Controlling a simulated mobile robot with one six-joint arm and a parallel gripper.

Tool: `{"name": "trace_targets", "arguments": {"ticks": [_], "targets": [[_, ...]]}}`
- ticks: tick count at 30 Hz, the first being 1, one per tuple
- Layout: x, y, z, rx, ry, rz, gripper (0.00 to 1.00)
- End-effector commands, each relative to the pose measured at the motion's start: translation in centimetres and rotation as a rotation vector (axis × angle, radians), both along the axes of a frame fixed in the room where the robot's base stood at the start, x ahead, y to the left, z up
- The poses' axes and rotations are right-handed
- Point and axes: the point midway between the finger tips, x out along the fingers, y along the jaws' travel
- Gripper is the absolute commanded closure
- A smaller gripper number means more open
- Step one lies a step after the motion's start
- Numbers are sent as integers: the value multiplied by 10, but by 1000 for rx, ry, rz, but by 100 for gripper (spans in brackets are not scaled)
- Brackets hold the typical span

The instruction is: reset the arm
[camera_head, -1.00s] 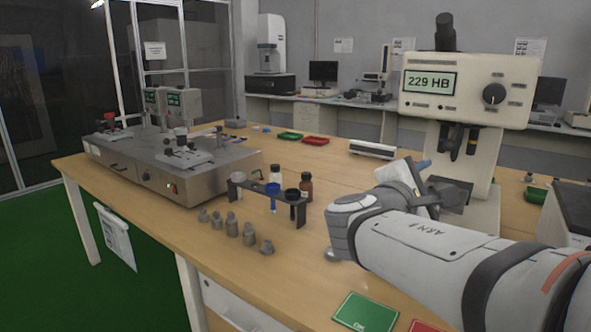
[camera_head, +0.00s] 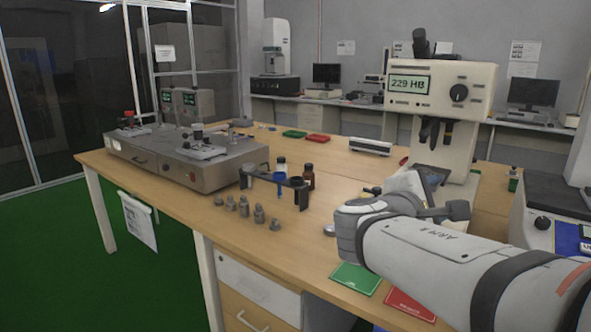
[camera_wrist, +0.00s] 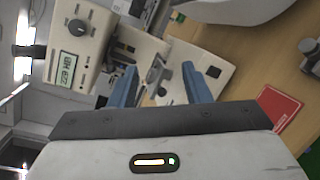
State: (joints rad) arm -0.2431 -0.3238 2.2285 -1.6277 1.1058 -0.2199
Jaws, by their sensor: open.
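My arm reaches in from the right in the head view. In the wrist view, the two blue fingers of my gripper (camera_wrist: 160,88) stand apart with nothing between them. In the head view the fingers are mostly hidden behind my wrist. The gripper points toward the hardness tester (camera_head: 440,88), whose display reads 229 HB. The tester's display also shows in the wrist view (camera_wrist: 68,70). The tester's stage lies just beyond the fingers.
A green card (camera_head: 355,278) and a red card (camera_head: 410,304) lie near the table's front edge. A black rack (camera_head: 284,184), bottles and several grey weights (camera_head: 243,206) stand left of my arm. A polishing machine (camera_head: 190,158) sits farther left. Another instrument (camera_head: 550,210) is at right.

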Motion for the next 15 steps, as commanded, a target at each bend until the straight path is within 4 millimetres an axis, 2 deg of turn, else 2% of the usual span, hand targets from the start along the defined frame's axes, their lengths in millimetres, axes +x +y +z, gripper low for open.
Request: {"name": "trace_targets", "arguments": {"ticks": [1,8,15], "targets": [[-4,-3,3,34,7,-13,56],[-25,-14,-14,237,44,-94,56],[-62,-15,-34,570,77,-239,56]]}}
